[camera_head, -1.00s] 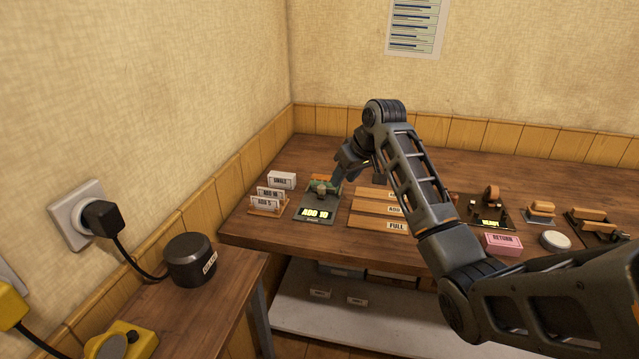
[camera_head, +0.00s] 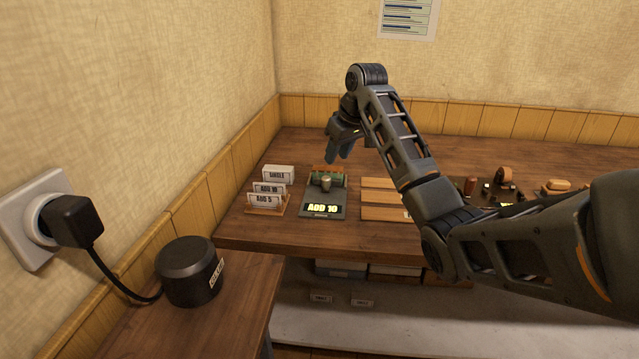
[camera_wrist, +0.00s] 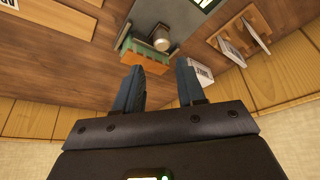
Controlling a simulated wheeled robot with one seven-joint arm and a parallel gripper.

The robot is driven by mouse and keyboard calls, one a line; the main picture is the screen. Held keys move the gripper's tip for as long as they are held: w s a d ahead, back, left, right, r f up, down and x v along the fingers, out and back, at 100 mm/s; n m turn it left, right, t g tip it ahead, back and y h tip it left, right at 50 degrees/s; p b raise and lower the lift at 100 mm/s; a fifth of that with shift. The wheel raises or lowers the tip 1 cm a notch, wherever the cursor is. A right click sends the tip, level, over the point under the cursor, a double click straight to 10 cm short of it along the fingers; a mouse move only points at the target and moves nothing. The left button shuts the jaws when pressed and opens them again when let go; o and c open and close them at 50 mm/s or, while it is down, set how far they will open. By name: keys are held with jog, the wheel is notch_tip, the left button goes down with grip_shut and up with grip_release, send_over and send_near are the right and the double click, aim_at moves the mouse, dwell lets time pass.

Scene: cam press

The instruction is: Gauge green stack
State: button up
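A dark gauge (camera_head: 320,213) stands on the wooden bench with a lit display reading ADD 10. A green stack (camera_head: 342,181) sits at its back, partly hidden behind a small metal cylinder (camera_head: 325,182), with an orange-brown block behind it. In the wrist view the green stack (camera_wrist: 150,48) lies between the orange-brown block (camera_wrist: 144,60) and the cylinder (camera_wrist: 161,38). My gripper (camera_head: 339,158) is above and behind the gauge, apart from the stack. Its fingers (camera_wrist: 160,88) are spread with nothing between them.
Left of the gauge, a wooden rack (camera_head: 266,211) holds cards reading ADD 10 and ADD 5, with a white block (camera_head: 278,173) behind. Wooden trays (camera_head: 382,213) lie right of it. My arm covers part of the bench's right side. A black canister (camera_head: 189,270) stands on the near-left table.

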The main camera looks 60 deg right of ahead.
aim_at(327, 178)
jog(key=x, duration=0.9)
jog(key=shift+w, duration=0.25)
grip_shut()
